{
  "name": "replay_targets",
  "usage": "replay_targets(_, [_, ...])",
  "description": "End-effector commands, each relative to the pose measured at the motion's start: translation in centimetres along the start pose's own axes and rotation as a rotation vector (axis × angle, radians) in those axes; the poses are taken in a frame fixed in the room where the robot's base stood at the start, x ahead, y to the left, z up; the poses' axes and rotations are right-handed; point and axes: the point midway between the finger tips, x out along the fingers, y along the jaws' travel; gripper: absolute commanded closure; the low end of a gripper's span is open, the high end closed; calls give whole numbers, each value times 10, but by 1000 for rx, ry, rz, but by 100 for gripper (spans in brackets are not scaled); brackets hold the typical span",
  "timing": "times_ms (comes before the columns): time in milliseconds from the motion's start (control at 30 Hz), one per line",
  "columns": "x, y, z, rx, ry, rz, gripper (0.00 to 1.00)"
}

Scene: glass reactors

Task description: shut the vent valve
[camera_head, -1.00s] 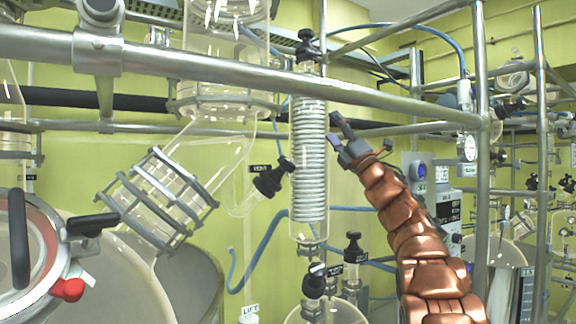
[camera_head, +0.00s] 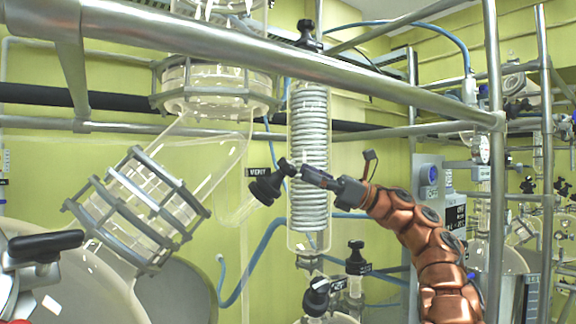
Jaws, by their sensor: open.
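The vent valve (camera_head: 266,188) is a black knob with a stem on a glass side arm, left of the coiled condenser. A small black label reading VENT (camera_head: 258,171) sits just above it. My gripper (camera_head: 306,173) is open and empty. It reaches in from the right, in front of the condenser, with its fingers pointing left toward the valve. The fingertips are close to the valve's upper right end. I cannot tell whether they touch it.
The glass condenser (camera_head: 309,120) with its coil stands upright behind my gripper. A thick metal rail (camera_head: 300,72) crosses above. Black-capped fittings (camera_head: 318,296) stand below. A blue hose (camera_head: 250,262) curves along the wall at lower left of the condenser.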

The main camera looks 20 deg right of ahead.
Motion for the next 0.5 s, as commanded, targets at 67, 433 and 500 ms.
replay_targets(67, [12, 1, 4, -1, 0, 0, 24])
replay_targets(433, [46, 0, 2, 1, -1, 1, 24])
replay_targets(500, [49, 0, 1, 1, -1, 2, 24])
